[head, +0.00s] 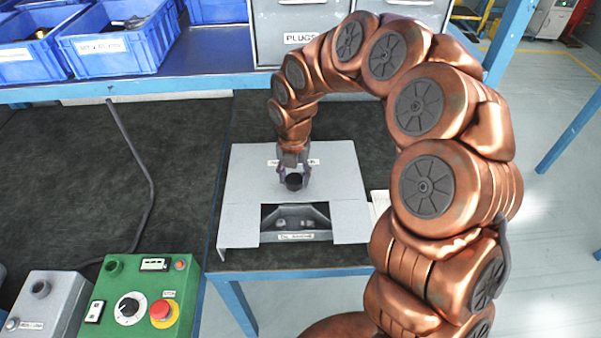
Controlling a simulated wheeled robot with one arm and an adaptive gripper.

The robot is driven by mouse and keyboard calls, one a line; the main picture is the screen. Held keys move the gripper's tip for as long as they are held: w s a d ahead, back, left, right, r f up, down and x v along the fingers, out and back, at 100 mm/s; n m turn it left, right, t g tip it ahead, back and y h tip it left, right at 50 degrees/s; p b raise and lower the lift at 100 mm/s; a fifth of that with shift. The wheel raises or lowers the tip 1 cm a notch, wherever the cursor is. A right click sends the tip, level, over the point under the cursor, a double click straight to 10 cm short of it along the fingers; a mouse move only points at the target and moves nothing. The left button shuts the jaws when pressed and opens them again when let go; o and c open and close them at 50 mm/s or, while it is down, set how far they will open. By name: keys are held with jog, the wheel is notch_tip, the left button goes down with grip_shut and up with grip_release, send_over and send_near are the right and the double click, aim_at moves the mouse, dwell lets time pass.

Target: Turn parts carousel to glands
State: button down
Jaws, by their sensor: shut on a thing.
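The parts carousel (345,190) sits under a light grey cover on the dark bench mat. A dark round knob (293,182) stands on top of the cover. My gripper (293,174) points down and is shut on this knob. A small white label is on the compartment's front edge, too small to read surely. The other compartments are hidden under the cover. A label at the back of the cover is partly hidden by my gripper.
A green control box (137,290) with a dial and a red button stands at front left, beside a grey box (45,305). Blue bins (113,45) and a grey drawer unit marked PLUGS (300,22) stand on the shelf behind. A dark cable crosses the mat on the left.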

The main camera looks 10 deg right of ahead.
jog(key=shift+s+f, duration=0.2)
jog(key=shift+s, duration=0.1)
jog(key=c, duration=0.8)
grip_release()
jog(key=shift+a, duration=0.1)
jog(key=o, duration=0.3)
jog(key=shift+w+r, duration=0.1)
jog(key=shift+w, duration=0.05)
jog(key=shift+w+r, duration=0.1)
jog(key=shift+r, duration=0.55)
notch_tip(320, 180, up, 6)
jog(key=shift+f, duration=0.15)
jog(key=shift+r, duration=0.3)
